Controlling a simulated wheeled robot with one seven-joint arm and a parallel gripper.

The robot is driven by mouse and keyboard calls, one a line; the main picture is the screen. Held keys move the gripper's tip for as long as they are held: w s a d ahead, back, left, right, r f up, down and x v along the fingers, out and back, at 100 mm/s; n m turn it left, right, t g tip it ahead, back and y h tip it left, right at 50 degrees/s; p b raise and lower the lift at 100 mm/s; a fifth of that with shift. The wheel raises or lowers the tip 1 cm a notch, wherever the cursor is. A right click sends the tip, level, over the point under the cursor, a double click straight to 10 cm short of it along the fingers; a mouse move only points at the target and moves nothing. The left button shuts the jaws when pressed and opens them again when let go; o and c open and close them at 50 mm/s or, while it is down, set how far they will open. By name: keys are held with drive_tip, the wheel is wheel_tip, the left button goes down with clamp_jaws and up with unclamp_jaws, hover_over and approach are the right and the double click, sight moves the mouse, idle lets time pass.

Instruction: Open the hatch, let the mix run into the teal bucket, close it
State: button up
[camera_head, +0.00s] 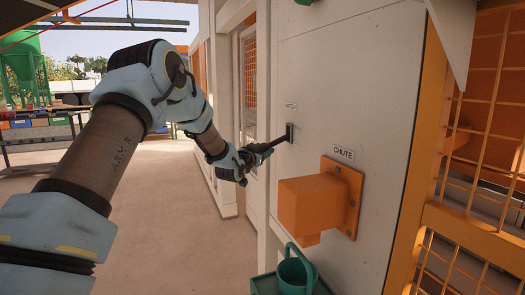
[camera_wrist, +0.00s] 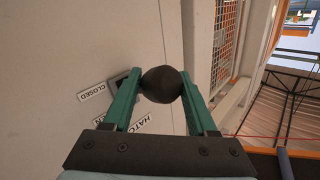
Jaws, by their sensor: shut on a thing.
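The hatch lever (camera_head: 289,133) is a dark arm on a small plate on the pale wall, under a HATCH label. Its round black knob (camera_wrist: 162,84) shows large in the wrist view. My gripper (camera_head: 249,157) is shut on this knob, with one teal finger on each side. A CLOSED label (camera_wrist: 92,93) is on the wall beside the lever in the wrist view. The orange chute (camera_head: 310,207) juts from the wall, below and right of the lever.
An orange mesh fence (camera_head: 470,190) is right of the chute. A door frame (camera_head: 249,90) is left of the lever. A green hopper (camera_head: 24,72) and a rack with coloured bins (camera_head: 40,122) are far left. The floor (camera_head: 165,200) between is clear.

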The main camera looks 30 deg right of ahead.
drive_tip(key=shift+w+a+r, duration=0.1)
clamp_jaws()
drive_tip(key=shift+r, duration=0.1)
